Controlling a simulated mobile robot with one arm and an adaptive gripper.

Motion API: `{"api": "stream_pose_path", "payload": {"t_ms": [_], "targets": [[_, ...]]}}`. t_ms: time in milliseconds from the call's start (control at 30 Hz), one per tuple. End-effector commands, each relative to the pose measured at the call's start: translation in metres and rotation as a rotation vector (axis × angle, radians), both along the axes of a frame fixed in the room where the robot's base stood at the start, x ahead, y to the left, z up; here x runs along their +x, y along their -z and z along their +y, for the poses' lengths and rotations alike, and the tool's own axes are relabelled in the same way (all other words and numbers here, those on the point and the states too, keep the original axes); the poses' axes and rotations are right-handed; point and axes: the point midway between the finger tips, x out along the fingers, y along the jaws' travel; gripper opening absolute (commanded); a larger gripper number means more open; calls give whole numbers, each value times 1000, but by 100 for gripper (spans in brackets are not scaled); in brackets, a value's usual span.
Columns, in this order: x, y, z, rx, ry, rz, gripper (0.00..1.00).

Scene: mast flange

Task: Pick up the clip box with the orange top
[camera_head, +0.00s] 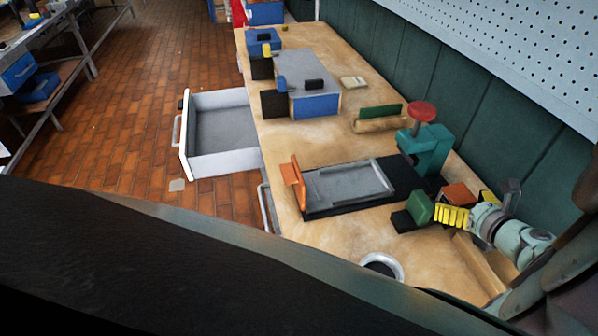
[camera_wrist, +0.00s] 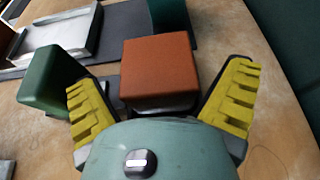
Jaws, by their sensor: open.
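The clip box with the orange top (camera_head: 459,193) sits on the wooden bench, beyond my gripper in the head view. In the wrist view, its orange top (camera_wrist: 160,69) is between my gripper's two yellow-padded fingers, toward their tips, with a dark grey body below. My gripper (camera_wrist: 161,90) is open, with a visible gap between each finger and the box. In the head view, my gripper (camera_head: 472,208) is low over the bench at the right. The lower part of the box is mostly hidden.
A green-topped box (camera_head: 419,206) stands close beside the left finger; it also shows in the wrist view (camera_wrist: 50,78). A teal press with a red knob (camera_head: 422,111) and a grey tray (camera_head: 347,185) stand nearby. An open drawer (camera_head: 222,164) juts out at the left.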

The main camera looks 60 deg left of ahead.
Motion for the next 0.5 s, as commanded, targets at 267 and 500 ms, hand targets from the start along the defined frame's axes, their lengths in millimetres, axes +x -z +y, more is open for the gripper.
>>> {"api": "stream_pose_path", "payload": {"t_ms": [267,500], "targets": [[0,0,1,0,-2,0,75],[0,0,0,0,-1,0,50]]}}
